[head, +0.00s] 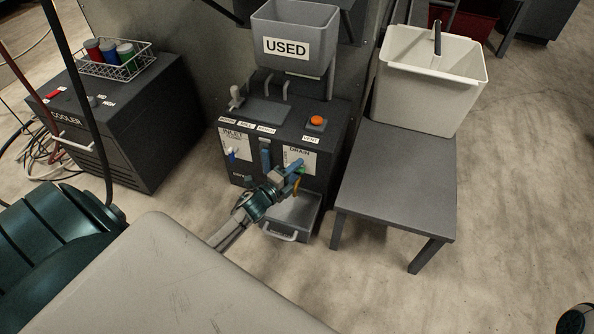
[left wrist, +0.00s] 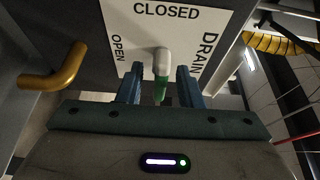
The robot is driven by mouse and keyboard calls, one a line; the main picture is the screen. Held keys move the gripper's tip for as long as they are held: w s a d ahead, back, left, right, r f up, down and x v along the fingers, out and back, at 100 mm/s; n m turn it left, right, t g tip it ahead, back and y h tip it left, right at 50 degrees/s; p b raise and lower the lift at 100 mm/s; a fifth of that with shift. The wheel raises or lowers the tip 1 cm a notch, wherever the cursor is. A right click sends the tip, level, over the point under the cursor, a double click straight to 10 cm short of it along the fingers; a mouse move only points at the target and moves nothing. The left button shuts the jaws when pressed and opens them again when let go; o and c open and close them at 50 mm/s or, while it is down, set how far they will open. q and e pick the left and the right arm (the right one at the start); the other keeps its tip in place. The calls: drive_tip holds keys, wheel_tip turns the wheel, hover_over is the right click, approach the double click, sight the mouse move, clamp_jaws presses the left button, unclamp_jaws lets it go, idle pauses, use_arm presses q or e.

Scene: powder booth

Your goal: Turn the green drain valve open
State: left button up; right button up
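The green drain valve handle (left wrist: 160,88) has a pale rounded end and a green part, and stands out from a white plate (left wrist: 185,22) marked CLOSED, OPEN and DRAIN. My left gripper (left wrist: 158,82) has its two blue fingers apart, one on each side of the handle, with a gap showing on both sides. In the head view my left gripper (head: 293,167) is at the DRAIN plate (head: 301,154) on the front of the dark machine (head: 270,118), and a bit of green handle (head: 301,170) shows beside it.
A grey drawer or tray (head: 293,211) sits below the valve. A brass-coloured curved pipe (left wrist: 55,80) is close at left in the wrist view. A grey table (head: 398,180) with a white bin (head: 425,85) stands to the right. A USED hopper (head: 293,25) is above.

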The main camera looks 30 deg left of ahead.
use_arm(q)
drive_tip(key=shift+w, duration=0.25)
clamp_jaws()
